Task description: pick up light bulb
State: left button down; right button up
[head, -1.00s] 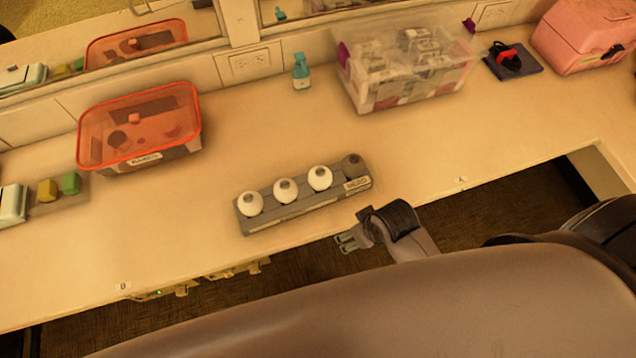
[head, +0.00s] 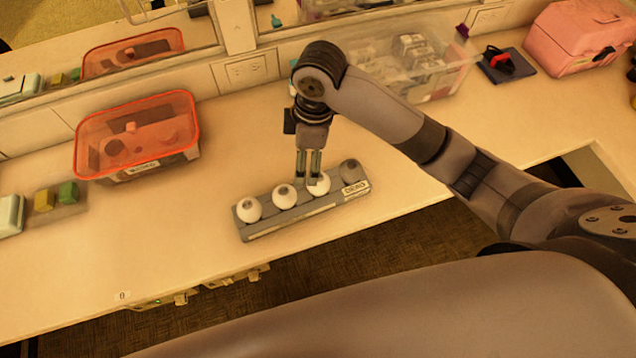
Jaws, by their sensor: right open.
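A grey holder (head: 300,213) with a small label lies on the counter. Three white light bulbs stand in it in a row: the left bulb (head: 249,210), the middle bulb (head: 285,196) and the right bulb (head: 320,187). A darker grey round piece (head: 351,171) sits at the holder's right end. My right gripper (head: 309,180) points down over the right bulb with its fingers open. The fingers cover part of that bulb, and I cannot tell whether they touch it. My left gripper is not in view.
An orange-rimmed clear bin (head: 190,104) stands at the left. A clear box of small packages (head: 445,84) stands behind my right arm. A pink case (head: 575,40) is at the far right. The counter (head: 120,235) is bare left of the holder, and its front edge is close.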

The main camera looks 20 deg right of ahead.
notch_tip(320, 180, up, 4)
jog(key=w+d+f+n+h, duration=0.1)
jog(key=d, duration=0.2)
jog(key=p, duration=0.2)
send_near(318, 187)
jog(key=f, duration=0.2)
jog(key=w+f, duration=0.2)
jog(key=f, duration=0.1)
jog(key=shift+w+f, duration=0.25)
jog(key=shift+f, duration=0.05)
notch_tip(318, 187, down, 5)
jog(key=shift+s+d+r+p, duration=0.1)
jog(key=shift+d+r+p, duration=0.1)
jog(key=shift+p, duration=0.7)
jog(key=shift+f, duration=0.4)
jog(key=shift+c, duration=0.2)
jog(key=c, duration=1)
jog(key=shift+r, duration=0.1)
